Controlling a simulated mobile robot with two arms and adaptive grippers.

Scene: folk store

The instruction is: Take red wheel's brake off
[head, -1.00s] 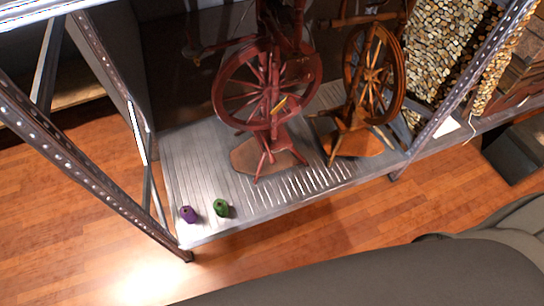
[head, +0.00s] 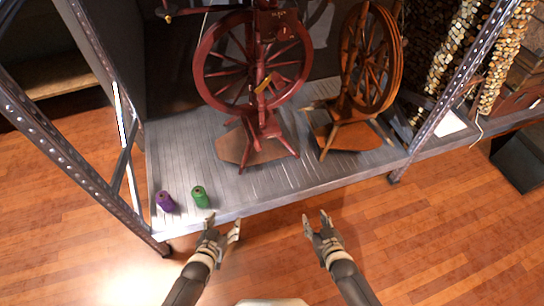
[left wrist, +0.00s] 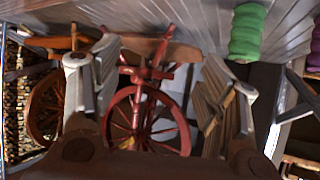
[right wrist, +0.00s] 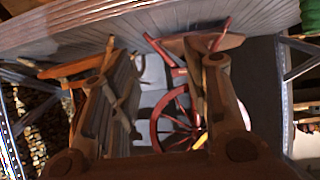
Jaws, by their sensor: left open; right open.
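The red spinning wheel (head: 207,88) stands upright on the metal shelf (head: 190,160), left of a brown wooden spinning wheel (head: 346,100). A small yellow piece (head: 263,84) sits in front of the red wheel's lower middle; I cannot tell whether it is the brake. My left gripper (head: 224,224) is open and empty in front of the shelf's front edge. My right gripper (head: 318,222) is open and empty further right. In the left wrist view the red wheel (left wrist: 110,125) shows beyond the open fingers. It also shows in the right wrist view (right wrist: 155,125), with the yellow piece (right wrist: 200,141).
A purple spool (head: 166,201) and a green spool (head: 200,197) stand at the shelf's front left. Perforated metal posts rise at the left (head: 75,160) and right (head: 455,95). The wooden floor in front of the shelf is clear.

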